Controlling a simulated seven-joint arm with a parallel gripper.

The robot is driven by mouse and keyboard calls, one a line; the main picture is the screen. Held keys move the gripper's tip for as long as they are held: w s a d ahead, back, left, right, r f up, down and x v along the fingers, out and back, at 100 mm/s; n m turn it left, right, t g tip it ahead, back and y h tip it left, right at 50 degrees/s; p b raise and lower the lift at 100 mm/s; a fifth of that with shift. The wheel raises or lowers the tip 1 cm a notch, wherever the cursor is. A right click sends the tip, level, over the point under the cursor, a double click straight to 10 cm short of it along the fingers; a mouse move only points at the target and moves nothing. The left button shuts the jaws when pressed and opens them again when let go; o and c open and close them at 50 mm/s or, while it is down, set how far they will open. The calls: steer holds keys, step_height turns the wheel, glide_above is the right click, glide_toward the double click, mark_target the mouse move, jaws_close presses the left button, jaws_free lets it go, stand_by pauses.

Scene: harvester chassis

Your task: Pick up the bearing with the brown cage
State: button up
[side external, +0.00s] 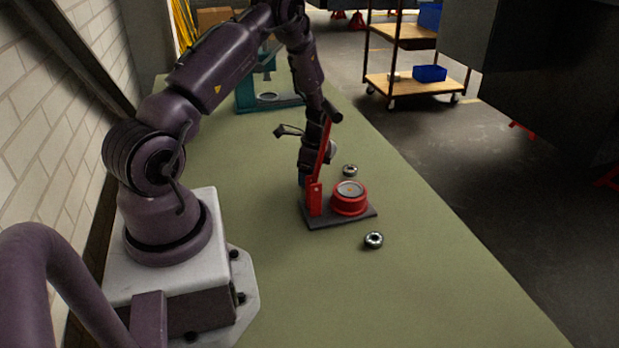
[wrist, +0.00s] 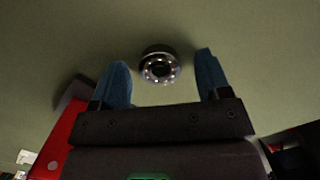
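In the wrist view a dark, round bearing (wrist: 160,67) lies on the green bench, with a ring of small pale, slightly pinkish dots; its cage looks brownish, but it is small and dim. My gripper (wrist: 162,60) is open, its two blue fingers on either side of this bearing with gaps between. In the side view my gripper (side external: 304,180) points down behind the red fixture, its fingertips partly hidden. Two bearings show there: one (side external: 349,170) behind the fixture, one (side external: 373,240) in front. Their cage colours are too small to tell, as is which one the wrist view shows.
A red fixture (side external: 349,203) with an upright lever and a round cup stands on a dark plate close beside my gripper. A teal press (side external: 270,88) stands at the far end of the bench. The near part of the green bench (side external: 310,300) is clear.

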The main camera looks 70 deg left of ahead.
steer(key=c, duration=0.9)
